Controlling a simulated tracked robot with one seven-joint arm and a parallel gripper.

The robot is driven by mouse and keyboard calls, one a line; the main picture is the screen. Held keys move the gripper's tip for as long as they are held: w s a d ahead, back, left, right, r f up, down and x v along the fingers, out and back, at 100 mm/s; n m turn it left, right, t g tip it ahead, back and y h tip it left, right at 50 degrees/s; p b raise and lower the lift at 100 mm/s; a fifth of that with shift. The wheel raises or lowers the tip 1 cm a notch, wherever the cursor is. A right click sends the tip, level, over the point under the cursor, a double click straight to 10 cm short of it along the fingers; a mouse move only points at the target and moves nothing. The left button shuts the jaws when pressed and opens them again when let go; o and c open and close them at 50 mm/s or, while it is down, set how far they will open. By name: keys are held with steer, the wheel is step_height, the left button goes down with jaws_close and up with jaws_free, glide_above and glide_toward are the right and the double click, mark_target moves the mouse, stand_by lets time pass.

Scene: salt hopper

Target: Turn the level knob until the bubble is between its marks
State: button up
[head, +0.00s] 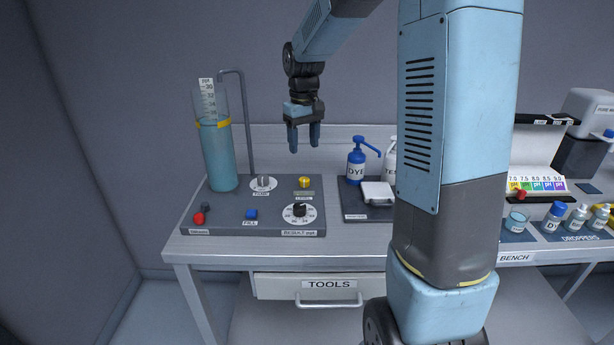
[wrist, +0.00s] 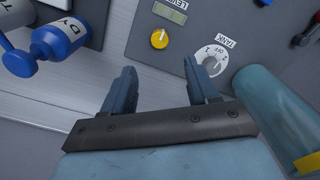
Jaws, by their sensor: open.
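The level knob (head: 304,182) is a small yellow knob on the dark panel, above a pale greenish window (head: 304,193) and a label reading LEVEL. My gripper (head: 304,138) is open and empty, pointing down above the panel near the knob. In the wrist view the knob appears between and beyond the fingertips (wrist: 160,72), apart from them.
A white TANK knob (head: 263,183) sits left of the level knob. A tall cylinder (head: 219,155) and a bent pipe (head: 246,125) stand at the left. A RESULT dial (head: 299,211) is nearer the front. A blue DYE bottle (head: 356,165) stands to the right.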

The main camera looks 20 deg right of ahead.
mark_target(304, 179)
step_height(304, 179, down, 11)
steer(key=shift+f, duration=0.15)
stand_by(0.4)
steer(key=c, duration=1)
steer(key=shift+m, duration=1.3)
steer(key=shift+c, duration=0.2)
steer(key=o, duration=1)
steer(key=shift+o, duration=0.2)
